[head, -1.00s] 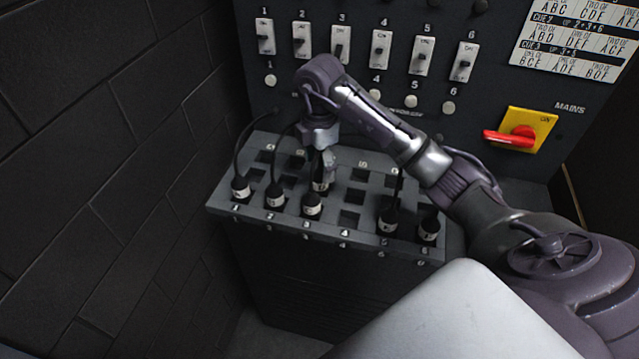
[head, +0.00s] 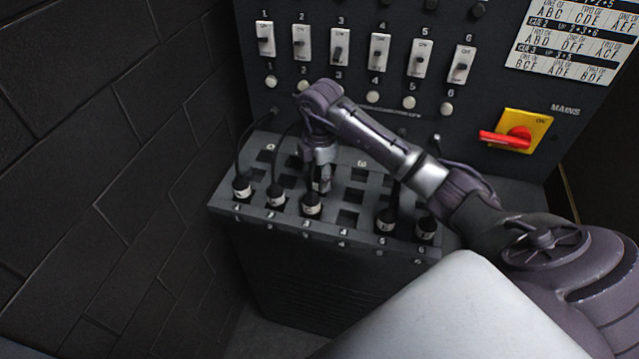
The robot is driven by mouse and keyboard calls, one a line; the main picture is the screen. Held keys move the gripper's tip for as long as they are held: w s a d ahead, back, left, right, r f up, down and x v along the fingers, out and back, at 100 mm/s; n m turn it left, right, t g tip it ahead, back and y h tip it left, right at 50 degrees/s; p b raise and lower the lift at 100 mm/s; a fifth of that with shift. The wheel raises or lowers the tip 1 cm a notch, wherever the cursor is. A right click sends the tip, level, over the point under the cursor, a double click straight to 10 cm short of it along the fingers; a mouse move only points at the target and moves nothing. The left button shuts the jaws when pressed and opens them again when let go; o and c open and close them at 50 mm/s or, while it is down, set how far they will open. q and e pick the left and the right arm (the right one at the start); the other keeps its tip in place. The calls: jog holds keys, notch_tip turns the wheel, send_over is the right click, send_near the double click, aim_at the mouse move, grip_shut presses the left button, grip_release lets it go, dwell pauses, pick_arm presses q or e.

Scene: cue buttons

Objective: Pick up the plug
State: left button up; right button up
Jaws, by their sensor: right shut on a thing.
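My right gripper (head: 322,182) points down over the sloped socket panel and is shut on a black plug with a white band (head: 316,187). This plug is mostly hidden by the fingers, just behind the plug at number 3 (head: 311,205). I cannot tell whether it is seated in a socket or lifted. Other black plugs stand in the front row at number 1 (head: 242,188), number 2 (head: 275,196), number 5 (head: 386,220) and number 6 (head: 425,230). The front socket at number 4 looks empty. My left gripper is not in view.
The socket panel (head: 290,226) has several empty square sockets. Cables rise from some plugs close to my wrist. Behind stand numbered switches (head: 380,52), round buttons (head: 373,97) and a red mains switch (head: 508,139). A dark brick wall (head: 110,150) closes the left side.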

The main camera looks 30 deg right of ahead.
jog(key=shift+r, duration=0.1)
jog(key=shift+r+b, duration=0.35)
jog(key=shift+r, duration=0.2)
notch_tip(320, 180, up, 3)
jog(key=shift+f+b, duration=0.2)
jog(key=shift+b, duration=0.4)
jog(key=s+d+r+b, duration=0.2)
jog(key=s+d+r, duration=0.5)
jog(key=s, duration=0.2)
jog(key=shift+s, duration=0.2)
jog(key=shift+r, duration=0.25)
notch_tip(320, 180, up, 5)
jog(key=p, duration=0.5)
jog(key=shift+r, duration=0.2)
jog(key=shift+f, duration=0.1)
